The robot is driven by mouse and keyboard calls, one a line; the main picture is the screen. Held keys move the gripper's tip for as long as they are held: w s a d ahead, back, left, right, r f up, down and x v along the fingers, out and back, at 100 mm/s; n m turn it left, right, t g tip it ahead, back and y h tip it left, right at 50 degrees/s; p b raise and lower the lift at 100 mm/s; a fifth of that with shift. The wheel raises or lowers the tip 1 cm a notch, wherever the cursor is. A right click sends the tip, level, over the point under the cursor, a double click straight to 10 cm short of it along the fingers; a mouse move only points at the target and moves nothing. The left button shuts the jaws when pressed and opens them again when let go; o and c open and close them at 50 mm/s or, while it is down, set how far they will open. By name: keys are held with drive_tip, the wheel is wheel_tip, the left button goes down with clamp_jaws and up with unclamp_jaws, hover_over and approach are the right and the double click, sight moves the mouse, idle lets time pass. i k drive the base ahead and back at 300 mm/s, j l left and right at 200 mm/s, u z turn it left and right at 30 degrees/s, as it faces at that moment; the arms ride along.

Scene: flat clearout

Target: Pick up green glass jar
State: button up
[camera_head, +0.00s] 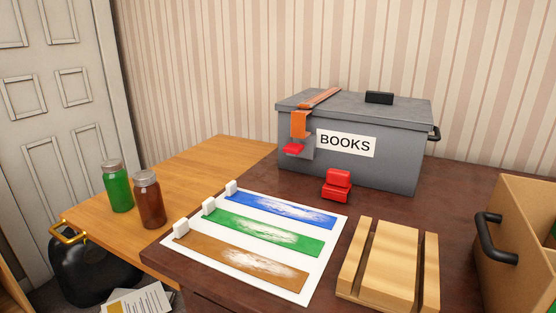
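The green glass jar (118,188) stands upright with a grey metal lid on the lighter wooden table (205,165) at the left. A brown glass jar (149,201) of the same shape stands just to its right and a little nearer, close beside it. I cannot tell whether the two jars touch. My gripper is not in this view.
A grey box labelled BOOKS (400,156) stands on the dark table (460,190). In front are a red object (337,186), a white sheet with coloured strips (335,226) and a slatted wooden block (393,265). A cardboard box (520,215) stands right. A black bag (85,272) lies below.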

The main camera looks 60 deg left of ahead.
sight(117, 185)
drive_tip(key=l+u, duration=0.2)
drive_tip(key=u, duration=2.95)
drive_tip(key=j+z, duration=0.1)
drive_tip(key=z, duration=2.35)
drive_tip(key=u, duration=2.45)
drive_tip(key=i+j, duration=0.35)
drive_tip(key=j, duration=0.25)
drive_tip(key=i+j, duration=0.2)
drive_tip(key=j+z, duration=0.05)
drive_tip(key=j, duration=0.05)
